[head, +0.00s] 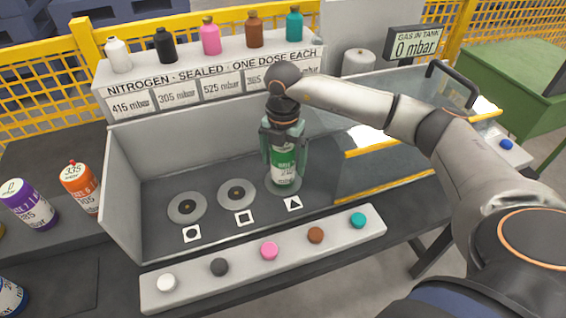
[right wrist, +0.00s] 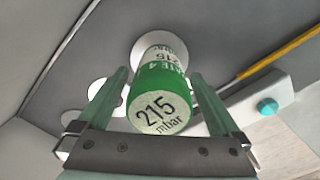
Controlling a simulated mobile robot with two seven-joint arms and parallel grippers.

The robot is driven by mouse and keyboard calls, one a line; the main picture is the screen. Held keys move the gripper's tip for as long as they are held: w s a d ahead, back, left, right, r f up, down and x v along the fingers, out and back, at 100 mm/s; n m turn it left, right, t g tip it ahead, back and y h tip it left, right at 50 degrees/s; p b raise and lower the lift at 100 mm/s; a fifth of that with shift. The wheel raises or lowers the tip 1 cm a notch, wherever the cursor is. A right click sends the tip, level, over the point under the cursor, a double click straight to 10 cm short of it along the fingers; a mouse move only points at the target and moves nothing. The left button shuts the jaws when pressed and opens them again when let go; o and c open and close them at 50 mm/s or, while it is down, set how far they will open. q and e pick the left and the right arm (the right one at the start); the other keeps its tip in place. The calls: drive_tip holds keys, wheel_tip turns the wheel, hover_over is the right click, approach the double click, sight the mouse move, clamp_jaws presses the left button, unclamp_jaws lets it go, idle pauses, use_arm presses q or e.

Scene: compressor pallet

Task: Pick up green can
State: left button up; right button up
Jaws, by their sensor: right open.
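The green can (head: 284,165) stands upright on the round pad (head: 284,188) above the triangle mark, inside the grey tray. My right gripper (head: 283,158) comes down over it from above, with one finger on each side of the can. In the right wrist view the can's top (right wrist: 158,110) reads 215 mbar and sits between the two open fingers of the right gripper (right wrist: 160,95). Gaps show between the fingers and the can there. My left gripper is not in view.
Two empty pads (head: 187,207) lie left of the can. A strip of coloured buttons (head: 269,251) runs along the front. Purple (head: 27,204) and orange (head: 80,187) cans stand at left. Small bottles (head: 210,38) stand on the shelf behind.

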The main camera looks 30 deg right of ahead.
drive_tip(key=shift+c, duration=0.4)
clamp_jaws()
idle(0.4)
